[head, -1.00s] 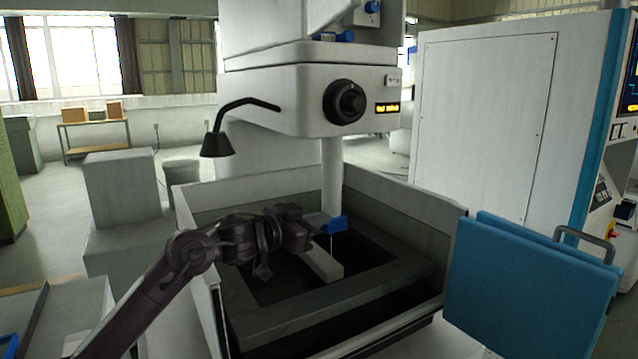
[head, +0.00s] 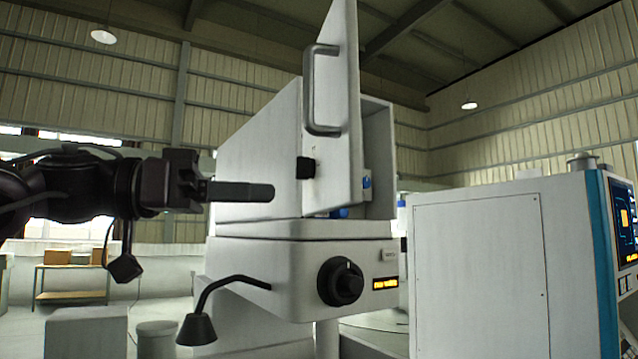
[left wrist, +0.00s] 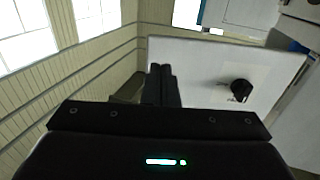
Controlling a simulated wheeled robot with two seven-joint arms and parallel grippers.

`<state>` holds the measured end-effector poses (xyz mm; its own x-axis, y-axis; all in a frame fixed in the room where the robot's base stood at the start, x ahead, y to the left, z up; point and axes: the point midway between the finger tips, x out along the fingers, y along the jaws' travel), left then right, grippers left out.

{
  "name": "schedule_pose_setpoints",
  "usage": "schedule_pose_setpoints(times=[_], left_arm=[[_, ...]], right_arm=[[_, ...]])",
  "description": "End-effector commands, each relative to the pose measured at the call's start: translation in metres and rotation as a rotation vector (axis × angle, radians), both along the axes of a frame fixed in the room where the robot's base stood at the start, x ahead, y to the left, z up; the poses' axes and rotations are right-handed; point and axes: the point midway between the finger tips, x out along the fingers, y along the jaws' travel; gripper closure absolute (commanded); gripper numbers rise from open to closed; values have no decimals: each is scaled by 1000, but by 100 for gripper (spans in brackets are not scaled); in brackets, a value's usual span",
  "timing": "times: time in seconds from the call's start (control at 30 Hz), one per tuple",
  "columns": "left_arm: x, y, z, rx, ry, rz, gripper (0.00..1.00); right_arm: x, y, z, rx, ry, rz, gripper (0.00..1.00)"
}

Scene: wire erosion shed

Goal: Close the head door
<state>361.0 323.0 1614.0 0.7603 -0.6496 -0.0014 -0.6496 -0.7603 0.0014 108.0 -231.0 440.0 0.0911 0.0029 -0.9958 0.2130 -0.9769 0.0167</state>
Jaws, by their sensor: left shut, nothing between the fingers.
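The head door (head: 333,185) is a white panel standing open at the front of the machine head (head: 265,150). It has a grey bar handle (head: 312,90) and a black latch or knob (head: 305,168) near its lower left edge. The open cavity (head: 380,150) shows to its right, with blue parts low inside. My left gripper (head: 272,192) is shut and empty, its fingers pointing right, left of the door in the picture. In the left wrist view the shut fingers (left wrist: 162,70) overlap the left part of the white door panel (left wrist: 205,75); contact cannot be told. My right gripper is not in view.
Below the door are the head's lower housing with a black dial (head: 340,282) and a black lamp (head: 197,328) on a bent arm. A tall white cabinet (head: 480,270) with a screen stands right. Open air surrounds my left gripper on the left.

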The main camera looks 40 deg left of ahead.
Motion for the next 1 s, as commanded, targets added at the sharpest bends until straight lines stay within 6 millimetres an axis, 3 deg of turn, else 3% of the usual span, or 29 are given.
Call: schedule_pose_setpoints(times=[0.2, 0.4, 1.0], left_arm=[[36, -30, 3, 2, 4, -1, 100], [57, -48, 2, 1, 2, -1, 100], [63, -55, 0, 1, -2, 5, 100]], right_arm=[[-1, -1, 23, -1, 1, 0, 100], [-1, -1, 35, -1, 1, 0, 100], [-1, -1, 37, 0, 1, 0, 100]])
